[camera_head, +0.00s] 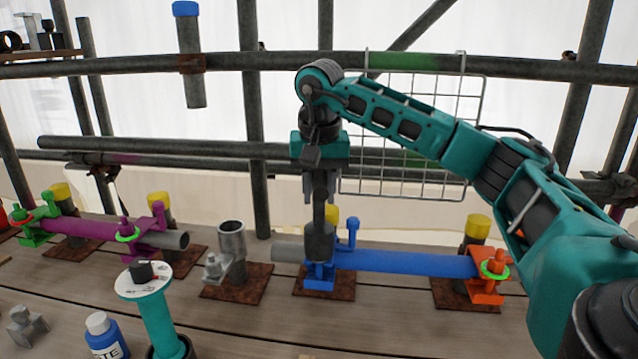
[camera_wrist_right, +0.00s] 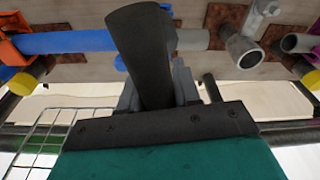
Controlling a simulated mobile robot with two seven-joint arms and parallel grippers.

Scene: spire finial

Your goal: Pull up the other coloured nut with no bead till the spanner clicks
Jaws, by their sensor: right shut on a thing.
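My right gripper (camera_head: 320,192) is shut on a dark grey spanner (camera_head: 319,238), held upright. The spanner's thick lower end sits over the blue coupler (camera_head: 319,277) near the left end of the blue tube (camera_head: 412,262) and hides its nut; whether it is seated cannot be told. No green bead shows there. The orange coupler (camera_head: 487,286) has a green bead (camera_head: 495,272) round its nut. In the right wrist view, the spanner (camera_wrist_right: 143,50) stands between the fingers. My left gripper is out of view.
A grey coupler (camera_head: 219,268) with an upright stub tube (camera_head: 232,240) stands left of the spanner. A teal spool (camera_head: 158,312) and a blue paste bottle (camera_head: 105,338) stand in front. Behind are scaffold tubes and a wire mesh (camera_head: 440,175).

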